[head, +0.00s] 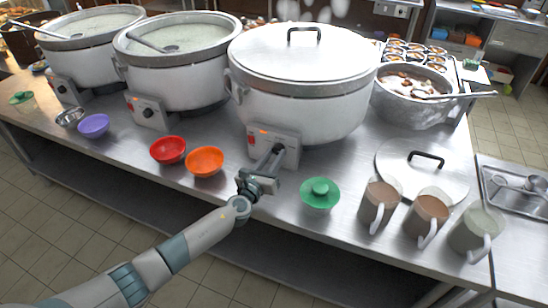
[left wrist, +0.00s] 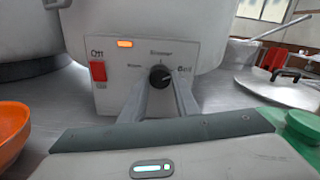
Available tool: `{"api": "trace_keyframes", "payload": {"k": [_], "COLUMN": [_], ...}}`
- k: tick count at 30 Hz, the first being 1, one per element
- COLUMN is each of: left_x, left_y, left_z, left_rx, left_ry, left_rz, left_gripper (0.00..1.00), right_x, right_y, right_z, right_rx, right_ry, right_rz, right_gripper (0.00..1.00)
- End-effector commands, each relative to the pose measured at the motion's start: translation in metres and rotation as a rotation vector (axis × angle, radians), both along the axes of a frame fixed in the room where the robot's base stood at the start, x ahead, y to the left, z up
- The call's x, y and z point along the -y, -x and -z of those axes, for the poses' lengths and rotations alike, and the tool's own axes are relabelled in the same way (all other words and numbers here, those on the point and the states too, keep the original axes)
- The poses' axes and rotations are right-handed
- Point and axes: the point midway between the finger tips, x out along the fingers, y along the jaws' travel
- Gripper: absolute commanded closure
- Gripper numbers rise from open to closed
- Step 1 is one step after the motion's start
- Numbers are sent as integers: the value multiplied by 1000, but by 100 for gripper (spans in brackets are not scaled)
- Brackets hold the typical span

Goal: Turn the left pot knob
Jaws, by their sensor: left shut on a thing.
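The lidded white stockpot (head: 305,105) is the rightmost of three pots on the steel counter. Its front control box (head: 258,143) has a red switch, a lit orange lamp and a black knob. In the left wrist view the black knob (left wrist: 160,76) sits on the dial, with printed marks around it. My left gripper (head: 277,150) reaches the box from the front and is shut on this knob, a finger at each side. In the head view the gripper hides the knob. The other two pots (head: 180,65) (head: 85,47) have their own boxes with knobs. My right gripper is out of view.
A red bowl (head: 168,150) and an orange bowl (head: 205,161) lie left of my left gripper. Several mugs (head: 426,215) and a large lid (head: 450,178) stand farther right. The counter between the bowls and box is clear.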

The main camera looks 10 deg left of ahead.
Motion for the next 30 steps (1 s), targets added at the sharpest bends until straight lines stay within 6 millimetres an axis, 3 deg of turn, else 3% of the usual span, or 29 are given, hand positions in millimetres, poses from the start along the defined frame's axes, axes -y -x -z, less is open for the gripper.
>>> {"api": "trace_keyframes", "payload": {"k": [18,21,30], "left_x": [1,1,1], "left_y": [0,0,0], "left_z": [3,3,1], "left_rx": [-124,-148,-221], "left_ry": [471,564,833], "left_rz": [0,-1,-1], "left_gripper": [94,94,94], "right_x": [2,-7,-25], "right_y": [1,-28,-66], "right_z": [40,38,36], "right_rx": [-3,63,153], "right_ry": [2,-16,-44], "right_rz": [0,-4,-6], "right_gripper": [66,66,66]}}
